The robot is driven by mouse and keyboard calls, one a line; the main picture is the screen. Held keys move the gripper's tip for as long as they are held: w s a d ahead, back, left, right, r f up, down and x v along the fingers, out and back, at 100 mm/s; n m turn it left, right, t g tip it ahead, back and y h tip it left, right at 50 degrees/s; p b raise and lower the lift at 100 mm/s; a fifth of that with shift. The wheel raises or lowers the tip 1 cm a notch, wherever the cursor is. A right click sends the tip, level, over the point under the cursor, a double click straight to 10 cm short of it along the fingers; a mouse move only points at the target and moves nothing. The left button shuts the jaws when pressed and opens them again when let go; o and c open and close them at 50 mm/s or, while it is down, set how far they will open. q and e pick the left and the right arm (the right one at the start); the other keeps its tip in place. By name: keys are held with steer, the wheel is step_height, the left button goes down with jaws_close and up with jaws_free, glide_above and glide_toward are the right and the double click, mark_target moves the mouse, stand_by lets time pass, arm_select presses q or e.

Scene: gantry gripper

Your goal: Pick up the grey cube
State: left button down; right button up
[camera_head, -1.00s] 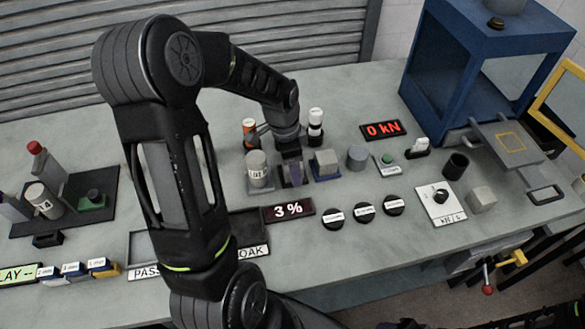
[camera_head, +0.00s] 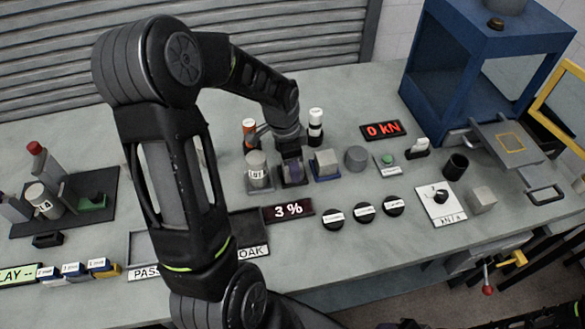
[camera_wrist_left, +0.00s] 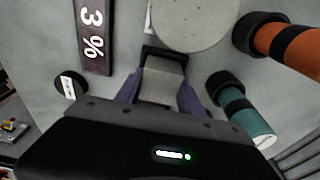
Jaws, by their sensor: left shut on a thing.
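My left gripper (camera_head: 291,172) points down at the back middle of the bench, between a labelled grey cylinder (camera_head: 257,169) and a grey cube on a blue base (camera_head: 326,161). In the left wrist view its two purple fingers (camera_wrist_left: 162,88) are shut on a grey cube (camera_wrist_left: 163,77), one on each side. A black holder edge (camera_wrist_left: 164,54) shows just past this cube. I cannot tell whether the cube is clear of the holder. The head view mostly hides the held cube behind the gripper. My right gripper is not in view.
Orange (camera_head: 249,131) and white-and-black bottles (camera_head: 315,126) stand behind the gripper. A grey cylinder (camera_head: 357,157) is to the right. A 3 % display (camera_head: 288,210) and black discs (camera_head: 364,212) lie in front. Another grey block (camera_head: 482,199) and a blue press frame (camera_head: 412,80) are farther right.

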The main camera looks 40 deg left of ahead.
arm_select(q)
steer(key=shift+r, duration=0.1)
step_height(320, 180, up, 10)
steer(key=p, duration=0.7)
steer(key=shift+w, duration=0.1)
stand_by(0.4)
steer(key=shift+w+d, duration=0.2)
steer(key=shift+d, duration=0.05)
steer(key=w+d+r+n+b, duration=0.1)
steer(key=w+d+n, duration=0.3)
steer(key=d, duration=0.4)
steer(key=w+d+r+n+b, duration=0.1)
steer(key=w+d+n, duration=0.2)
steer(key=w+d, duration=0.2)
steer(key=d, duration=0.2)
steer(key=shift+w+d+r+n+y+b, duration=0.15)
steer(key=shift+w+d+n+y+b, duration=0.05)
steer(key=shift+d+n+y+b, duration=0.2)
